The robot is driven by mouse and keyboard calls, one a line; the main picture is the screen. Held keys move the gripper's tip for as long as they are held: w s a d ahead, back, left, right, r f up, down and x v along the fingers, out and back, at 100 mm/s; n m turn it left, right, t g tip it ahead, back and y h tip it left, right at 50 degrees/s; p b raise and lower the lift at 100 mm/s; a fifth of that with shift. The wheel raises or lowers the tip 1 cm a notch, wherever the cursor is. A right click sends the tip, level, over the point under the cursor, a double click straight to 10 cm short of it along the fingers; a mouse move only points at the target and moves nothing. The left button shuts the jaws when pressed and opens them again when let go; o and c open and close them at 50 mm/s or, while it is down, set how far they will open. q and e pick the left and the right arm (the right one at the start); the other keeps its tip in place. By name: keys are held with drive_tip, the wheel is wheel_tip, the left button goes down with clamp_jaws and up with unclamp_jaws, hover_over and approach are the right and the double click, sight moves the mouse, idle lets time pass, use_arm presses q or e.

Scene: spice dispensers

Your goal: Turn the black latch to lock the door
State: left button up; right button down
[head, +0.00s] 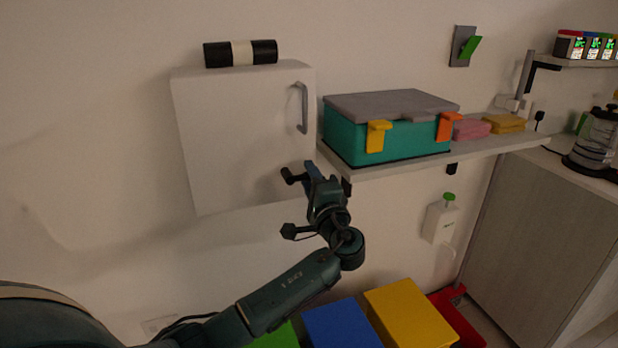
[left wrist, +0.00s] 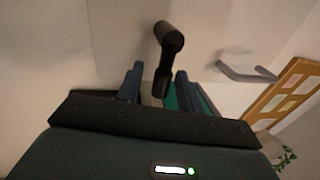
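The white cabinet door (head: 235,130) is on the wall at left in the head view and looks closed. It has a grey handle (head: 304,108), which also shows in the left wrist view (left wrist: 245,74). The black latch (head: 289,175) is near the door's lower right corner. In the left wrist view the latch (left wrist: 168,42) is a black bar with a round end, reaching down toward the gap between my fingers. My left gripper (head: 311,172) is at the latch, its two blue fingers (left wrist: 156,84) apart. Whether they touch the latch is unclear. My right gripper is not in view.
A shelf (head: 400,162) right of the cabinet holds a teal box (head: 400,140) with a grey lid, plus pink and yellow pieces. A black and white roll (head: 241,53) lies on the cabinet. Blue (head: 343,325) and yellow (head: 410,315) blocks are below.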

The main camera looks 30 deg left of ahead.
use_arm(q)
drive_tip(key=b+v, duration=0.1)
drive_tip(key=v, duration=1.1)
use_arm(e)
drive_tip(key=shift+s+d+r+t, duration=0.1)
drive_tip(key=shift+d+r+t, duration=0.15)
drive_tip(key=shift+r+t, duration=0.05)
use_arm(q)
drive_tip(key=shift+s+d+f, duration=0.1)
drive_tip(key=shift+f, duration=0.05)
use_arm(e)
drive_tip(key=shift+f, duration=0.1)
